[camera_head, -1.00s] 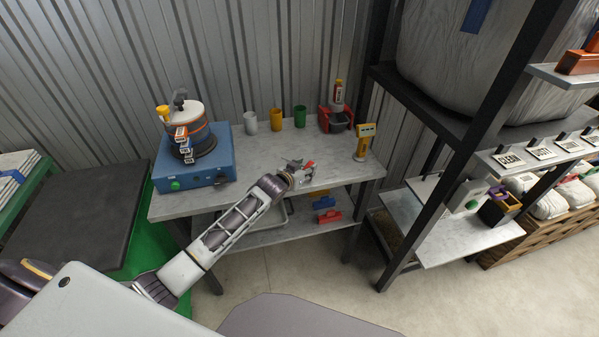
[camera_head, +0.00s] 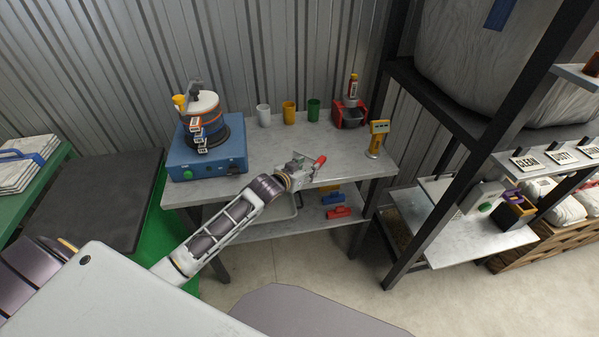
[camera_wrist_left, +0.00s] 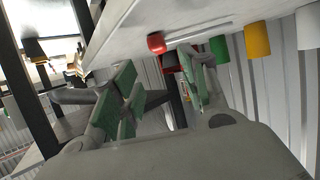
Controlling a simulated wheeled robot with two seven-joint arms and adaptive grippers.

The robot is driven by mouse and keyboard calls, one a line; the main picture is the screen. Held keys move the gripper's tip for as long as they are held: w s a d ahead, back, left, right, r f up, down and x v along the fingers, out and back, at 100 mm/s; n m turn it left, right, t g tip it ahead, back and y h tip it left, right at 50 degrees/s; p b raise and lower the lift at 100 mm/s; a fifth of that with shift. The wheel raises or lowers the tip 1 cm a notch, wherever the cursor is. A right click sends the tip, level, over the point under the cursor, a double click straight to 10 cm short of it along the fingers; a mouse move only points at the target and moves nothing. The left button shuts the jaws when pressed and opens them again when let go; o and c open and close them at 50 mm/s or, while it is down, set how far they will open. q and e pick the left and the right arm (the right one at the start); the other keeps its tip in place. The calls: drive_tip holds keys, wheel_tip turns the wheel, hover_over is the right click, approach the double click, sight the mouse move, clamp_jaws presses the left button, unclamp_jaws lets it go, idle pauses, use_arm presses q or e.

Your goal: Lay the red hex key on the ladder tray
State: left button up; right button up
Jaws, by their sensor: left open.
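A red handle (camera_head: 319,160), which looks like the red hex key, lies on the grey workbench near its front edge. In the left wrist view the red end (camera_wrist_left: 156,43) shows with a thin pale rod beside it, along the bench surface. My left gripper (camera_head: 305,166) is over the front of the bench, just left of the red handle. Its green-padded fingers (camera_wrist_left: 165,92) are apart with nothing held between them. The red end is beyond the fingers. I cannot tell which surface is the ladder tray. My right gripper is not in view.
A blue machine with a pot (camera_head: 207,155) stands on the bench's left. White, yellow (camera_head: 289,111) and green cups stand at the back; a red holder (camera_head: 349,112) and yellow meter (camera_head: 377,138) at the right. A dark rack post (camera_head: 455,190) rises right of the bench.

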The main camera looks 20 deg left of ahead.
use_arm(q)
drive_tip(key=shift+v, duration=2.15)
